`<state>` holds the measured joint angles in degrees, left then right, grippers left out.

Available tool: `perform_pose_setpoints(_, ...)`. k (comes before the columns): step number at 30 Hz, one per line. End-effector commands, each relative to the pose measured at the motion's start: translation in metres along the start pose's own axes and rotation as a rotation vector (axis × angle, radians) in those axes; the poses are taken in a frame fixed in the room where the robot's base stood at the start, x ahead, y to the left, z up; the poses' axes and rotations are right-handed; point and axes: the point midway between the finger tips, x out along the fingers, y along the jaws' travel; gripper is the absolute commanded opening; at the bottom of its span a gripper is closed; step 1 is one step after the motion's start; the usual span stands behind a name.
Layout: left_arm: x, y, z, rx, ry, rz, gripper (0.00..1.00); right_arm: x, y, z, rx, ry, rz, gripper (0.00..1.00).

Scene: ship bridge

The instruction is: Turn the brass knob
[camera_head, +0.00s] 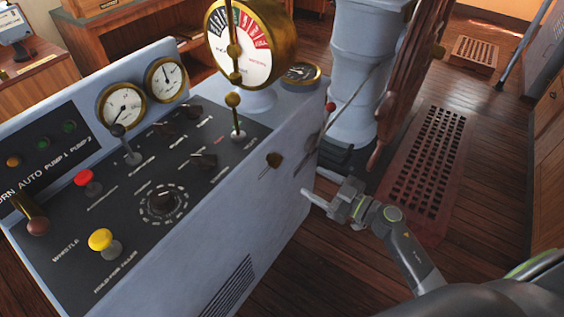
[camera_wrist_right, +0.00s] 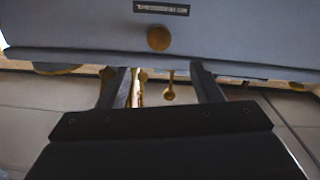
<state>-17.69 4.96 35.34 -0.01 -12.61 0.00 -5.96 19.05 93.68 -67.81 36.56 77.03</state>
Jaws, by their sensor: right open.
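The brass knob (camera_head: 274,160) is a small dark-gold knob on the grey-blue side face of the console (camera_head: 225,220). In the right wrist view the knob (camera_wrist_right: 158,38) shows as a round brass disc below a small label plate (camera_wrist_right: 161,9). My right gripper (camera_head: 314,184) is open and empty, to the right of the knob in the head view and apart from it. In the wrist view its two fingers (camera_wrist_right: 161,80) stand spread on either side of the knob's line, with the knob beyond their tips. My left gripper is not in view.
The console top holds a yellow button (camera_head: 100,239), a red button (camera_head: 84,176), a black dial (camera_head: 162,203), gauges and several switches. A brass telegraph (camera_head: 243,55) stands at its far end. A wooden wheel (camera_head: 408,75) and floor grating (camera_head: 425,170) lie behind my right arm.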

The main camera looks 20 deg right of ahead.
Motion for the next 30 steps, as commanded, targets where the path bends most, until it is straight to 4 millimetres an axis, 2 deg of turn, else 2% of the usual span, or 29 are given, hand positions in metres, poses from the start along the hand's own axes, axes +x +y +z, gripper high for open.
perform_pose_setpoints(1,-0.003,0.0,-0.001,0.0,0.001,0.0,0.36,0.013,0.0,-0.003,0.002,0.005,0.001,0.59)
perform_pose_setpoints(9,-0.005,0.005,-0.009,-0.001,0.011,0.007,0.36,0.071,0.0,-0.001,0.002,0.003,0.001,0.59)
perform_pose_setpoints(15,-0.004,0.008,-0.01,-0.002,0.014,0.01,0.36,0.103,0.0,0.001,0.002,0.001,0.002,0.59)
perform_pose_setpoints(21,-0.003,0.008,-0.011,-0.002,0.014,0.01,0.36,0.117,0.0,0.001,0.001,-0.001,0.002,0.59)
perform_pose_setpoints(30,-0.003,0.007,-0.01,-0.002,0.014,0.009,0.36,0.119,0.0,0.001,0.001,-0.001,0.002,0.58)
